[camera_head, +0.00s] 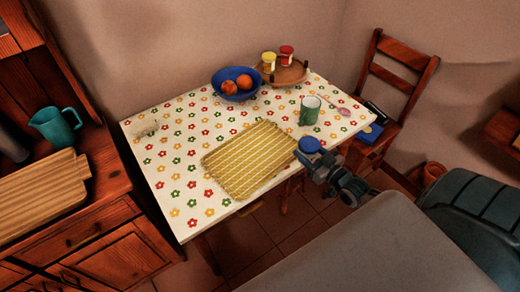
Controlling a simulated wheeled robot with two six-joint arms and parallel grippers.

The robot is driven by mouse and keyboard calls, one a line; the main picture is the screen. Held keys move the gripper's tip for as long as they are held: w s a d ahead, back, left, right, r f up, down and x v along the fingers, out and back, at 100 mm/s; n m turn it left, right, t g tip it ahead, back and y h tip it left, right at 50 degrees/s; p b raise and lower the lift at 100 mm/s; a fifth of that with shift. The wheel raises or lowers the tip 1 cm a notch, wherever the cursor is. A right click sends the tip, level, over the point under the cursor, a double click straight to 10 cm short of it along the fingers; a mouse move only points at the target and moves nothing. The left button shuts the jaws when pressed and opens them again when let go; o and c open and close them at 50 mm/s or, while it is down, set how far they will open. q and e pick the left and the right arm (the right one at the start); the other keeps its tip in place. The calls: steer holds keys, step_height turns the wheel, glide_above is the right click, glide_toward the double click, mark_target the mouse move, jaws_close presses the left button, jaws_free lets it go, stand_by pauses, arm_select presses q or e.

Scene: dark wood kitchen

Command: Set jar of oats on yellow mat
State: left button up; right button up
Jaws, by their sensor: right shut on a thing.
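The yellow mat (249,160), striped with pale lines, lies on the flower-patterned tablecloth near the table's front edge. A jar with a round blue lid (309,145), likely the jar of oats, is just right of the mat, at the table's front right edge. My right gripper (311,158) is shut on this jar from the front right. The jar's body is mostly hidden under the lid and behind the gripper, so I cannot tell its contents or whether it touches the table. My left gripper is not in view.
A green mug (309,111) stands behind the jar, with a pink spoon (340,108) to its right. A blue bowl (236,92) of oranges and a wooden tray (289,74) with small jars are at the back. A chair (397,75) stands right. The table's left side is mostly clear.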

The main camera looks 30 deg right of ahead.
arm_select(q)
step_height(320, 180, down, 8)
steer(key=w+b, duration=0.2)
steer(key=b, duration=0.6)
arm_select(e)
steer(key=w+a, duration=0.2)
steer(key=w, duration=0.1)
steer(key=w+a+f, duration=0.1)
steer(key=w+a, duration=0.1)
steer(key=w, duration=0.1)
steer(key=w+a+f, duration=0.1)
steer(key=w+a, duration=0.1)
steer(key=w, duration=0.2)
steer(key=shift+w+a+r+b, duration=0.25)
steer(key=shift+w+a+b, duration=0.25)
steer(key=shift+w, duration=0.4)
steer(key=shift+w+a, duration=0.15)
steer(key=shift+a, duration=0.05)
step_height(320, 180, down, 3)
steer(key=shift+w+f+b, duration=0.1)
steer(key=shift+b, duration=1.15)
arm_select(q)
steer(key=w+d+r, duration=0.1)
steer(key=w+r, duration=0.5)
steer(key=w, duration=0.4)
arm_select(e)
steer(key=shift+f, duration=0.1)
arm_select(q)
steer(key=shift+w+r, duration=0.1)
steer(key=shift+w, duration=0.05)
